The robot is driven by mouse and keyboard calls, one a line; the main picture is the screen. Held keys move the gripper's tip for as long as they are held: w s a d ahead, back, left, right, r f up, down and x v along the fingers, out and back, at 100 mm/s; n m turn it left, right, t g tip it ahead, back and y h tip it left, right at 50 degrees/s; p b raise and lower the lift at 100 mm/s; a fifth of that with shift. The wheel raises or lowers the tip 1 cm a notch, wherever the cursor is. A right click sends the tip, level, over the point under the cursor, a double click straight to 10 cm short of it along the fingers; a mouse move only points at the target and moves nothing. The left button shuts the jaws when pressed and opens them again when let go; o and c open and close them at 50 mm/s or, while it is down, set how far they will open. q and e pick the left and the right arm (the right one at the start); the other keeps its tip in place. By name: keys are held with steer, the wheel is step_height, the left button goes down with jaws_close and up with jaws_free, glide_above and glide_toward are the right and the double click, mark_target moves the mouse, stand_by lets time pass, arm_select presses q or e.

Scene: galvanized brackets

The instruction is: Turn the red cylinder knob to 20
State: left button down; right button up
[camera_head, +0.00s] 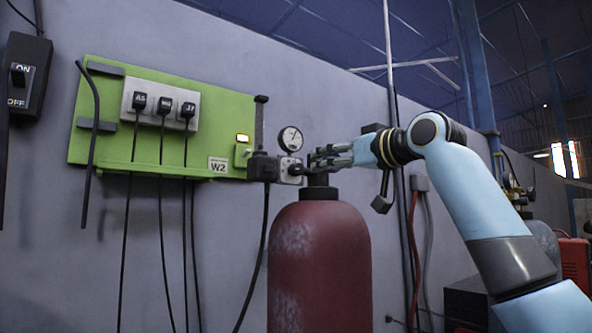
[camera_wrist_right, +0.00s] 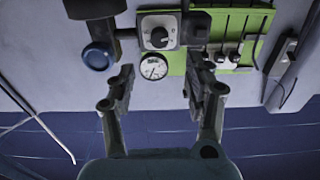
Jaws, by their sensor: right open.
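The red cylinder (camera_head: 318,265) stands upright before the wall, with a valve and regulator at its top. In the right wrist view, which is upside down, a black knob (camera_wrist_right: 158,38) sits on a pale scale plate; its numbers and setting are too small to read. It also shows in the head view (camera_head: 296,170), beside my fingertips. A round white gauge (camera_head: 290,138) sits by it and also shows in the wrist view (camera_wrist_right: 153,68). My right gripper (camera_head: 314,161) is open and empty, its fingers (camera_wrist_right: 160,70) apart, pointing at the regulator. Contact cannot be told. My left gripper is out of view.
A green panel (camera_head: 225,115) with several black plugs and hanging cables is on the wall to the left. An ON/OFF switch box (camera_head: 25,75) is at the far left. A blue knob (camera_wrist_right: 98,57) is beside the regulator. Hoses and red equipment (camera_head: 574,265) stand at right.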

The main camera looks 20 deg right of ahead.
mark_target(300, 167)
steer(key=p+x, duration=0.1)
steer(key=x, duration=0.2)
steer(key=p+x, duration=0.1)
steer(key=x, duration=0.2)
steer(key=p+x, duration=0.2)
steer(key=x, duration=0.1)
steer(key=shift+w+r, duration=0.25)
steer(key=shift+w, duration=0.05)
steer(key=shift+w+a+f, duration=0.15)
steer(key=shift+w+a, duration=0.15)
steer(key=shift+w, duration=0.25)
jaws_close()
